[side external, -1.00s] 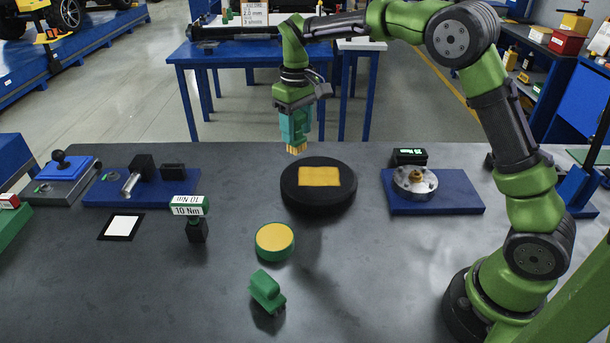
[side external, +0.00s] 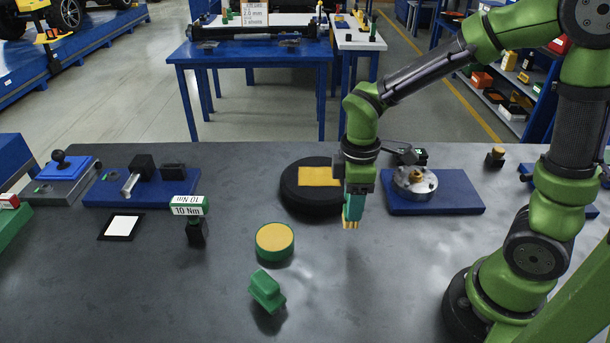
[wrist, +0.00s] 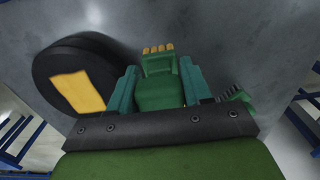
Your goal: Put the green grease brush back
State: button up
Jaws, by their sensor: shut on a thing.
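My gripper (side external: 354,200) is shut on the green grease brush, which has yellow bristles (side external: 350,224) pointing down. It hangs over the table, right of the black disc. In the wrist view the green brush (wrist: 160,92) sits between my teal fingers, its yellow bristles beyond the fingertips. The black disc (side external: 292,200) has a yellow patch (side external: 318,175) on top. A round green pot (side external: 275,252) with a yellow top stands in front of the disc, and a green block (side external: 267,288) stands nearer the camera. I cannot tell which thing is the brush's resting place.
Right of my gripper, a blue plate (side external: 455,192) bears a metal hub (side external: 414,180). A small black block (side external: 495,160) with a tan top stands behind it. A 10 Nm sign (side external: 188,206) and a blue fixture plate (side external: 108,192) are at left.

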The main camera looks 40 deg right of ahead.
jog(key=shift+f, duration=3.2)
jog(key=shift+f, duration=0.1)
jog(key=o, duration=1.1)
jog(key=shift+c, duration=0.2)
